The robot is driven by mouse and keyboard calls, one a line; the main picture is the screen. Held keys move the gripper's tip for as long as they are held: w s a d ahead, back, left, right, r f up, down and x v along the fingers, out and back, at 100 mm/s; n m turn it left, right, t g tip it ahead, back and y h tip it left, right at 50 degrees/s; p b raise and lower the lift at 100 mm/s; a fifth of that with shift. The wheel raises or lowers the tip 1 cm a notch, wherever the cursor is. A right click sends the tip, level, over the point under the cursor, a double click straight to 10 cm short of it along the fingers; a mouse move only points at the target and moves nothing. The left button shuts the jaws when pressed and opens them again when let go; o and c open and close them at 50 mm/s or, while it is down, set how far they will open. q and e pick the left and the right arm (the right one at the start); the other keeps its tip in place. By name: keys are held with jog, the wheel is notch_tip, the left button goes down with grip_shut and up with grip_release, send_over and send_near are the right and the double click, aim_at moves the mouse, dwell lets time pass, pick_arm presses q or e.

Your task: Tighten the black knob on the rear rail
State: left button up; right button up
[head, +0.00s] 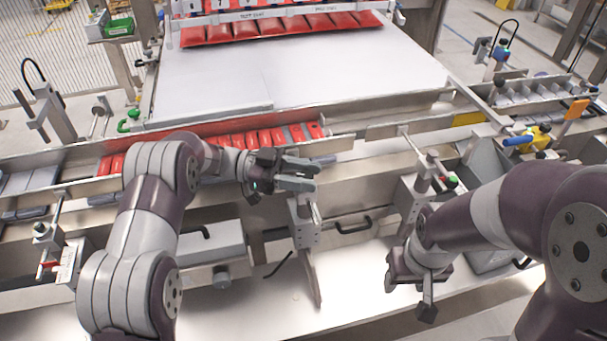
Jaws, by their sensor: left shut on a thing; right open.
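My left gripper (308,174) reaches in from the left, with its grey fingers pointing right just above the metal bracket (305,228) at the middle of the machine. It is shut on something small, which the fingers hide. I cannot make out a black knob as a separate shape, so it may be the thing between the fingers. The rear rail (375,131) runs across behind the gripper, along the front of the grey plate. My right gripper (410,297) is open, pointing down over the lower right of the machine, apart from the rail and holding nothing visible.
Red packs (262,137) lie in the channel behind my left gripper. A metal post with a clamp (424,175) stands between the two arms. A yellow part with a blue handle (531,138) sits at the right.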

aim_at(310, 176)
pick_arm(q)
jog(key=o, duration=0.9)
jog(key=shift+d, duration=0.1)
jog(key=shift+o, duration=0.2)
jog(key=shift+d, duration=0.1)
jog(key=r, duration=0.4)
jog(key=shift+s+d+r+b, duration=0.2)
jog(key=shift+d+r+b, duration=0.05)
jog(key=shift+d+b, duration=0.1)
jog(key=s+d+r, duration=0.5)
jog(key=d+r, duration=0.1)
jog(key=d, duration=0.3)
jog(key=shift+s+d+r+b, duration=0.15)
jog(key=shift+s+r+b, duration=0.1)
jog(key=shift+s+b, duration=0.1)
